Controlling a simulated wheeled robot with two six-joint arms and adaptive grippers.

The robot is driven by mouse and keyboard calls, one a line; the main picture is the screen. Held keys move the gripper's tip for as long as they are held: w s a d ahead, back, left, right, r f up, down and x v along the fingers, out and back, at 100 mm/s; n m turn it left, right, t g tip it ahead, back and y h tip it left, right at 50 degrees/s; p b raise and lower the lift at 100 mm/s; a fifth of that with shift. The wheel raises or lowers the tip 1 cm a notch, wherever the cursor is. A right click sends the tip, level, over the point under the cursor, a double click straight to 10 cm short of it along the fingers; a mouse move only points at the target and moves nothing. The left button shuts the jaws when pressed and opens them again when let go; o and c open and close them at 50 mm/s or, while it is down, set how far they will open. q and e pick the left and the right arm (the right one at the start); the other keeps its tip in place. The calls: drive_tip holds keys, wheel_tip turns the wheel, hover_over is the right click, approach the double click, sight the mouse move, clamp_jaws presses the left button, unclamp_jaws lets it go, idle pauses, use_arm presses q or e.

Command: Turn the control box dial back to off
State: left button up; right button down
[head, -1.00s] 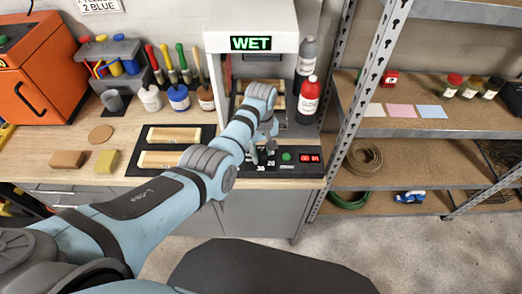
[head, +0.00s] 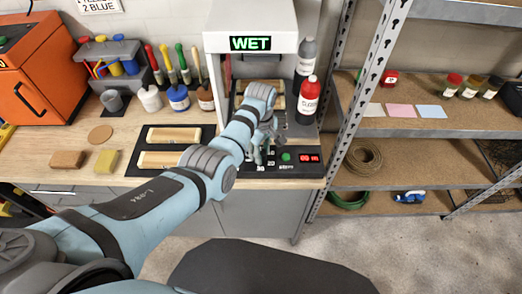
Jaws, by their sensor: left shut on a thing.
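The black control box (head: 310,171) lies along the bench's front edge. My left gripper (head: 263,160) points down at the numbered dial area and is shut on the dial. The dial itself is mostly hidden behind the fingers and wrist, so I cannot see where it points. Above stands a white machine (head: 249,17) with a green sign reading WET (head: 251,44). My right gripper is not in view.
A red bottle (head: 308,100) and a grey bottle (head: 306,58) stand right of the machine, close to a metal shelf post (head: 357,90). Wooden blocks on a black tray (head: 208,134), a brown block (head: 67,159) and a yellow sponge (head: 105,160) lie left of the arm.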

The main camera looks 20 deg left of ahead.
use_arm(q)
drive_tip(key=shift+s+f, duration=0.25)
drive_tip(key=o, duration=1.1)
drive_tip(key=shift+w, duration=0.1)
drive_tip(key=shift+c, duration=0.2)
drive_tip(key=shift+o, duration=0.5)
drive_tip(key=shift+w, duration=0.1)
drive_tip(key=shift+a+r, duration=0.1)
wheel_tip(320, 180, up, 12)
